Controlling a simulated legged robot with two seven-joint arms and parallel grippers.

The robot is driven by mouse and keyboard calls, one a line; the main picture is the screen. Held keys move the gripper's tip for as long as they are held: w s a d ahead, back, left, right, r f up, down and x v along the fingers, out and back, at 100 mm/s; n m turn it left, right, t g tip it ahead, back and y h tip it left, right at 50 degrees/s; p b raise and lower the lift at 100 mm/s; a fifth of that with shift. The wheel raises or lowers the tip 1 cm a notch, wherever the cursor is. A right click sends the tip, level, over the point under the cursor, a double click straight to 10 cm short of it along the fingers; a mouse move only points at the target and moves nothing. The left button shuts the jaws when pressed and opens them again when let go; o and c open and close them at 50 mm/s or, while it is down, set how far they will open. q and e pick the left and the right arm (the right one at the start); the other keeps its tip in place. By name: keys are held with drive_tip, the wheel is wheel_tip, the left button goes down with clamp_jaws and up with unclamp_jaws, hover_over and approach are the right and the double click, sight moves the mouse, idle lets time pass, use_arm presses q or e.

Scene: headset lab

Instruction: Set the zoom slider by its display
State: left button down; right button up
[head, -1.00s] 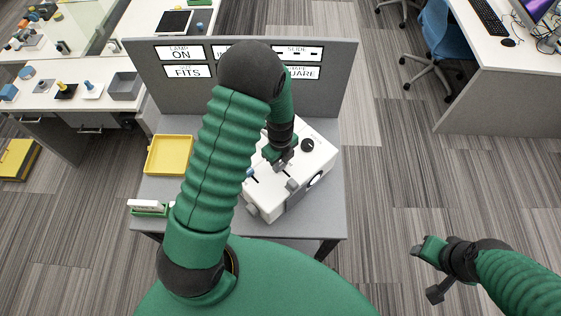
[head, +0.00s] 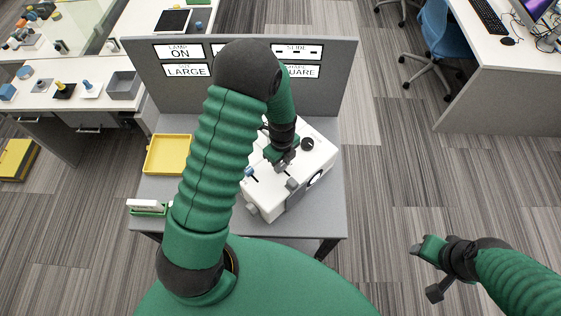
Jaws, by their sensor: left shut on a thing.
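The white device box (head: 318,160) stands on the grey table, with slots and small controls on its top. My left gripper (head: 281,165) points down at the box top and is shut on the zoom slider; the slider's handle is mostly hidden by the fingers. The display panel (head: 186,71) on the grey partition reads LARGE; its small heading is hard to read. My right gripper (head: 428,270) is open and empty over the floor at the right.
A blue knob (head: 249,172), a grey knob (head: 292,183) and a black dial (head: 307,144) are near my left gripper. A yellow tray (head: 148,169) lies left on the table. Other panels read ON, SLIDE and SQUARE, partly covered by my arm.

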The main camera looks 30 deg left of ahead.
sight(283, 164)
use_arm(q)
drive_tip(key=c, duration=1.4)
unclamp_jaws()
drive_tip(key=shift+w, duration=0.1)
drive_tip(key=shift+c, duration=0.2)
drive_tip(key=o, duration=0.3)
drive_tip(key=shift+d, duration=0.15)
drive_tip(key=shift+r, duration=0.1)
wheel_tip(283, 164, up, 17)
drive_tip(key=b, duration=0.3)
drive_tip(key=shift+f, duration=0.2)
